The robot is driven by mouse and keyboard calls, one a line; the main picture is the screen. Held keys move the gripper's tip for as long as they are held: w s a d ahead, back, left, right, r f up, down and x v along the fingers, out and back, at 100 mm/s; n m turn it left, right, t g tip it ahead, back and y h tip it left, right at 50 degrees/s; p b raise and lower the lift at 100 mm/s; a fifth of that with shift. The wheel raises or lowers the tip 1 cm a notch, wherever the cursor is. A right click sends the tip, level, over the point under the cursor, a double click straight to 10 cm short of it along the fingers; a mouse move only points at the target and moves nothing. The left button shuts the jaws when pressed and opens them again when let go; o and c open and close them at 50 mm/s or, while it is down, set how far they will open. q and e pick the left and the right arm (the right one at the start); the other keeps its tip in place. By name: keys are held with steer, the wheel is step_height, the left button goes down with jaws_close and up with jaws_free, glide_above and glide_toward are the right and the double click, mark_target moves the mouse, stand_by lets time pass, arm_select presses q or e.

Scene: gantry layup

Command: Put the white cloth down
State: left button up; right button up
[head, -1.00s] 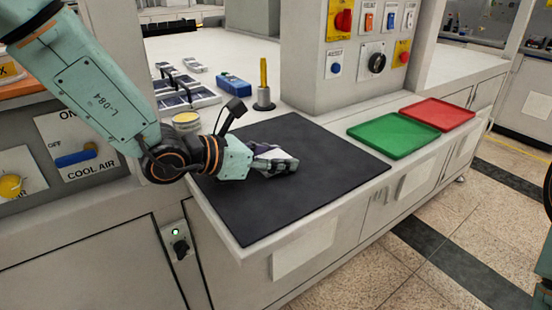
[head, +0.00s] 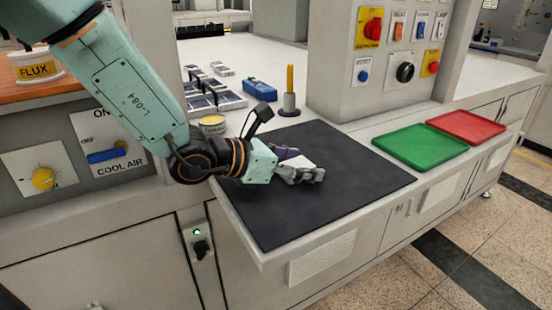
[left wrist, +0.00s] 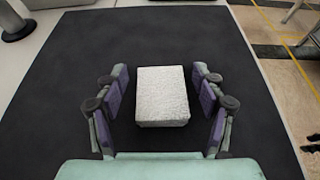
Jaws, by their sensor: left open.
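The white cloth (left wrist: 162,95) is a folded, block-shaped pad. In the left wrist view it lies on the black mat (left wrist: 165,30), between the fingers of my left gripper (left wrist: 160,98). A dark gap shows on each side of it, so the fingers are open and apart from it. In the head view my left gripper (head: 298,166) is low over the black mat (head: 345,200), and only a small white part of the cloth (head: 301,162) shows past the fingers. My right gripper is not in view.
A green tray (head: 420,146) and a red tray (head: 467,126) lie right of the mat. Behind it stand a yellow tool in a holder (head: 289,90), a blue block (head: 259,90) and a round tin (head: 212,124). The mat's right part is clear.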

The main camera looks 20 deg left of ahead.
mark_target(303, 162)
arm_select(q)
steer(key=p+v, duration=0.1)
steer(key=v, duration=0.2)
steer(key=shift+s+a+r, duration=0.15)
steer(key=shift+a+r, duration=0.05)
steer(key=shift+r, duration=0.05)
steer(key=p+v, duration=0.2)
steer(key=shift+r+p, duration=0.1)
steer(key=shift+p, duration=0.25)
steer(key=shift+p+v, duration=0.9)
steer(key=shift+p, duration=0.3)
steer(key=p+v, duration=0.3)
steer(key=p, duration=0.5)
steer(key=shift+s+a+r, duration=0.15)
steer(key=shift+s+a, duration=0.05)
steer(key=shift+s, duration=0.1)
steer(key=shift+s+a+p, duration=0.25)
steer(key=shift+s+p, duration=0.1)
steer(key=shift+p, duration=0.35)
steer(key=shift+d, duration=0.1)
